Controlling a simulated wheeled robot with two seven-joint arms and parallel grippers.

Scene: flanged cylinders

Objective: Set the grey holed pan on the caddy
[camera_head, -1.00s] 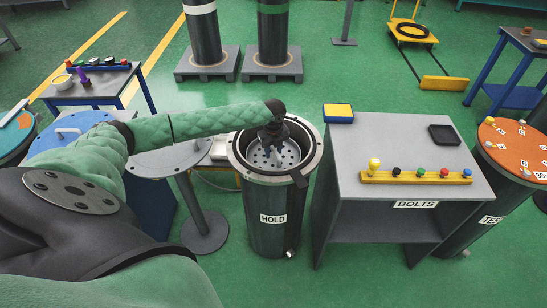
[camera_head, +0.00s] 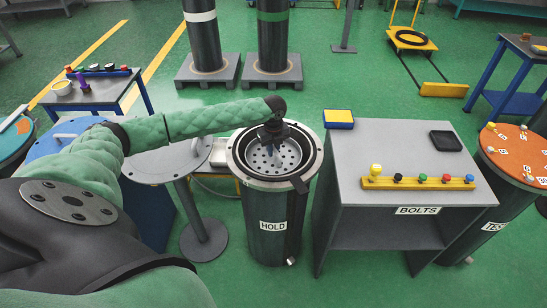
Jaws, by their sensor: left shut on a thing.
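The grey holed pan (camera_head: 262,160) is at the mouth of the dark cylinder marked HOLD (camera_head: 272,238), inside its flanged rim. My left gripper (camera_head: 275,146) reaches down into the pan from above and is shut on it; its fingertips are small and partly lost against the pan. The pan looks about level. I cannot pick out the caddy for certain. A low pale-topped thing with yellow edges (camera_head: 220,154) is partly hidden behind my left arm and the HOLD cylinder. My right gripper is out of view.
A grey BOLTS table (camera_head: 395,148) stands right of the cylinder, with a yellow bolt strip (camera_head: 418,183), a black tray (camera_head: 445,140) and a yellow-topped box (camera_head: 338,118). An orange-topped cylinder (camera_head: 520,150) is at far right. A grey round-topped stand (camera_head: 165,168) is left.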

